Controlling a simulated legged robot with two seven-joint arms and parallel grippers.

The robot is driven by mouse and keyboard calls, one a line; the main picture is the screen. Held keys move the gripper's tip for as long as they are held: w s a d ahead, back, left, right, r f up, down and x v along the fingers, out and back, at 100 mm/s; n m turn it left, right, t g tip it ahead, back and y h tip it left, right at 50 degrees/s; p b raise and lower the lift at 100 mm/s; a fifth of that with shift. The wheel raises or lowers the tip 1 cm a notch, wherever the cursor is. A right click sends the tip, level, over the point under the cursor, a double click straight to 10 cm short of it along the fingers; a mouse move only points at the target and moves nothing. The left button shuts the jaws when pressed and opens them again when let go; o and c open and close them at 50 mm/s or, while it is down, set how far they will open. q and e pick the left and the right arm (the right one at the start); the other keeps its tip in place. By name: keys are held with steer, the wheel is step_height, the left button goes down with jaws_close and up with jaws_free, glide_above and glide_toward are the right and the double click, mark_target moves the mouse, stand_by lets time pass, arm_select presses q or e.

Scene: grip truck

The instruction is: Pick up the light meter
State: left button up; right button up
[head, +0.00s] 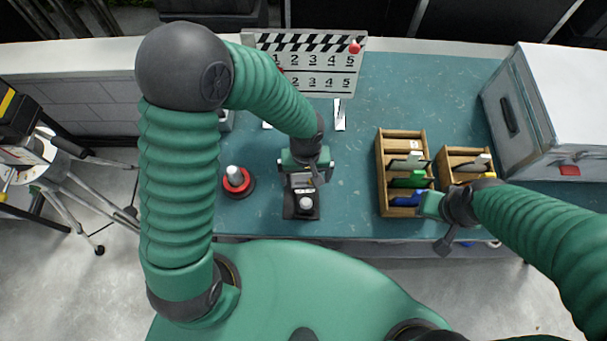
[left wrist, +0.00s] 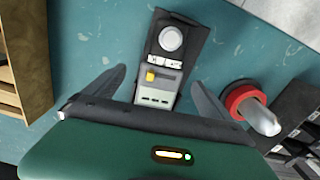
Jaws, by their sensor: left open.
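The light meter (head: 305,203) lies on the teal table, with a white dome on a black end. In the left wrist view the light meter (left wrist: 172,38) also shows a grey part with a yellow button. My left gripper (head: 304,172) is over the grey end of the meter. In the left wrist view its two dark fingers (left wrist: 162,85) are spread, one on each side of the grey part, with gaps visible. My right gripper (head: 432,206) is by the front of a wooden organizer, its fingers unclear.
A red and clear item (head: 238,182) stands left of the meter. A clapperboard (head: 310,72) stands behind. Wooden organizers (head: 381,180) with coloured items and a white case (head: 565,95) are to the right. The table's front edge is close to the meter.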

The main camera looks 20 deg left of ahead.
mark_target(305, 183)
arm_select(q)
step_height(305, 183, down, 4)
steer(key=shift+s+a+r, duration=0.1)
steer(key=shift+s+a, duration=0.05)
steer(key=c, duration=1.8)
steer(key=shift+c, duration=0.2)
steer(key=shift+w, duration=0.2)
